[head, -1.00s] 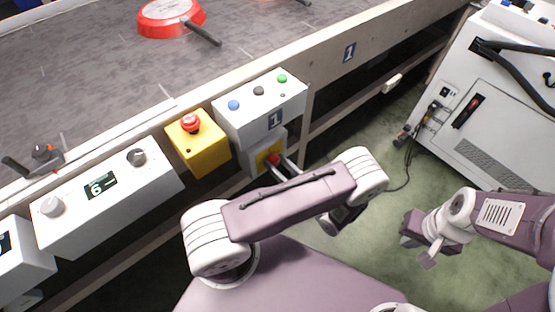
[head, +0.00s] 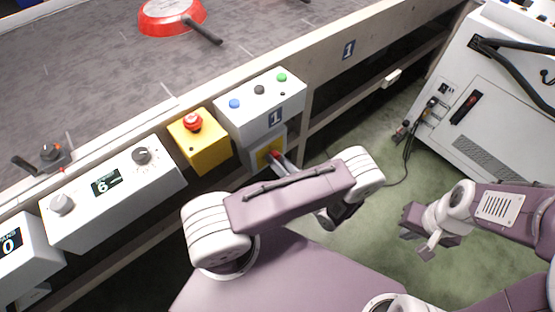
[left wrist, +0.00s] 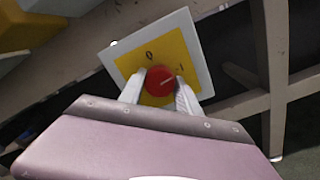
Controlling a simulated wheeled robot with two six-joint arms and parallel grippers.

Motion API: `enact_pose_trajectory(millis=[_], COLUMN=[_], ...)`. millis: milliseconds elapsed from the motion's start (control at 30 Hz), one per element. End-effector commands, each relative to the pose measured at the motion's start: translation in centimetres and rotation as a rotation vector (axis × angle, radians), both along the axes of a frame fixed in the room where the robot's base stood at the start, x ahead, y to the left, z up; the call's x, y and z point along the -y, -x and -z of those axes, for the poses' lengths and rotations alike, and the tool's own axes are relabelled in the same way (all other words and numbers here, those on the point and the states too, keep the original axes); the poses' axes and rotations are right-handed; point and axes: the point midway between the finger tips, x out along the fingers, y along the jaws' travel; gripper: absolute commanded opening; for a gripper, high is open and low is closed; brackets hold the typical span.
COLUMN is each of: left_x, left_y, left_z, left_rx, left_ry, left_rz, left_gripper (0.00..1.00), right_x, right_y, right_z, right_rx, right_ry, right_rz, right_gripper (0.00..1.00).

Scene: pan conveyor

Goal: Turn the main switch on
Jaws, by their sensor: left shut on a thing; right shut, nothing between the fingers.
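The main switch is a red round knob (left wrist: 159,82) on a yellow plate (left wrist: 186,54) with a pale border, with 0 and 1 marks. In the left wrist view my left gripper (left wrist: 160,88) has its two fingers on either side of the knob, shut on it. In the head view the knob (head: 274,155) shows below the button box, partly hidden by my left gripper (head: 277,158). My right gripper (head: 418,240) is at the right, over the floor, shut and empty.
A white box with blue, black and green buttons (head: 262,103) stands above the switch. A yellow box with a red emergency button (head: 193,122) is left of it. A grey cabinet (head: 493,110) stands at the right. A red pan (head: 170,18) lies on the conveyor.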

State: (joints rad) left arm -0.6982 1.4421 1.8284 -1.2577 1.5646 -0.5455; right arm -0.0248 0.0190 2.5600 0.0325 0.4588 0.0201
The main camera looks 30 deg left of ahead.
Motion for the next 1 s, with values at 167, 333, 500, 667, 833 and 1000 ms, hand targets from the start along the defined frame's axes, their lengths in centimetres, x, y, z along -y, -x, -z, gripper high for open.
enact_pose_trajectory(millis=[167,333,500,667,833,1000], left_x=[0.0,0.0,0.0,0.2,3.1,6.5], left_y=[0.1,0.1,0.0,0.1,1.2,2.6], left_z=[0.2,0.2,0.1,0.0,0.0,0.2], left_rx=[-0.003,-0.001,0.0,0.0,0.003,0.002], left_ry=[0.004,0.004,0.002,0.002,0.003,0.003], left_rz=[-0.002,-0.002,0.0,0.0,0.006,0.005], left_gripper=[0.0,0.61,0.61,0.61,0.61,0.61], right_x=[0.0,0.0,0.0,0.0,0.0,0.0], right_y=[0.0,0.0,0.0,0.0,0.0,0.0], right_z=[0.0,0.0,0.0,-0.1,-0.7,-1.1], right_rx=[0.0,0.0,0.0,0.0,0.0,0.0], right_ry=[0.0,0.0,0.0,0.0,0.0,0.0], right_rz=[0.0,0.0,0.0,0.0,0.0,0.0], right_gripper=[0.0,0.0,0.0,0.0,0.0,0.0])
